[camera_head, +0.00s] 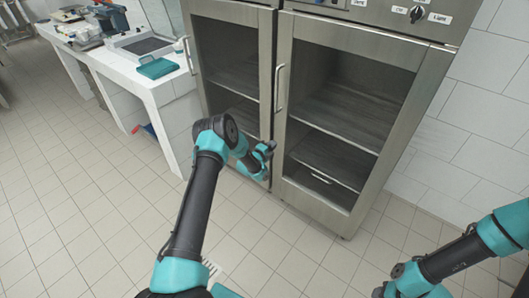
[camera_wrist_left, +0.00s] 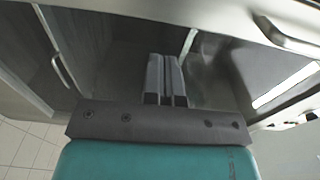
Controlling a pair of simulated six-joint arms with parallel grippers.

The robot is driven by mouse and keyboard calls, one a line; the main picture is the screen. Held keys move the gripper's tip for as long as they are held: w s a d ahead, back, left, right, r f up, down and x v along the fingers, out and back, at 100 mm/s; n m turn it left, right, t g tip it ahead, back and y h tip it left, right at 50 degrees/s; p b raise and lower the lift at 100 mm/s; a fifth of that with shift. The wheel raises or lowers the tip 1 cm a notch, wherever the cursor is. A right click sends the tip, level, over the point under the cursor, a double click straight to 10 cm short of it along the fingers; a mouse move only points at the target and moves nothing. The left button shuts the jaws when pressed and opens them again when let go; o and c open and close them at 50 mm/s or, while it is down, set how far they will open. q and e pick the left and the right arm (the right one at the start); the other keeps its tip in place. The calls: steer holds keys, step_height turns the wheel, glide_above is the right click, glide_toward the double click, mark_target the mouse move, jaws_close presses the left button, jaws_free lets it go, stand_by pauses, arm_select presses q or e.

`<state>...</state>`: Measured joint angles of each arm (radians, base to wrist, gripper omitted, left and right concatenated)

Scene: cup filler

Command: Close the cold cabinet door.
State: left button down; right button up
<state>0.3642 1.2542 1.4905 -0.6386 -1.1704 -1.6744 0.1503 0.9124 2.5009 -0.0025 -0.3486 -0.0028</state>
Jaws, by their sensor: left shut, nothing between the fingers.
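The cold cabinet (camera_head: 279,45) is a steel unit with two dark glass doors. The left door (camera_head: 232,60) has a vertical handle on its left edge. The right door (camera_head: 345,85) has a handle (camera_head: 279,88) on its left edge. Both doors look flush or nearly so; I cannot tell if a small gap is left. My left gripper (camera_head: 267,149) is in front of the lower part of the cabinet, near where the doors meet. Its fingers are together and empty in the left wrist view (camera_wrist_left: 166,78). I cannot tell if it touches a door. My right gripper (camera_head: 385,290) is low at the bottom right.
A white counter (camera_head: 120,62) with a teal item (camera_head: 157,68) and a tray (camera_head: 143,46) stands at the left. A control knob (camera_head: 416,14) is above the right door.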

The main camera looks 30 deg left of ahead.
arm_select(q)
steer(key=shift+v, duration=2.8)
steer(key=shift+d, duration=0.1)
steer(key=s+d+f+n+g, duration=0.35)
steer(key=s+d+n, duration=0.2)
steer(key=s, duration=0.25)
steer(key=s+d+f+n+g, duration=0.2)
steer(key=s+d+n+g, duration=0.3)
steer(key=s+n, duration=0.25)
steer(key=s+d+r+n+g, duration=0.1)
steer(key=s+d+n+g, duration=0.1)
steer(key=s, duration=0.6)
steer(key=s+d+r+n+g, duration=0.1)
steer(key=s+n+g, duration=0.2)
steer(key=s, duration=0.5)
steer(key=s+d+r+n+g, duration=0.1)
steer(key=s+d+n+g, duration=0.1)
steer(key=s, duration=0.6)
steer(key=shift+d+n+g, duration=0.3)
steer(key=shift+n+g, duration=0.35)
steer(key=shift+n, duration=0.55)
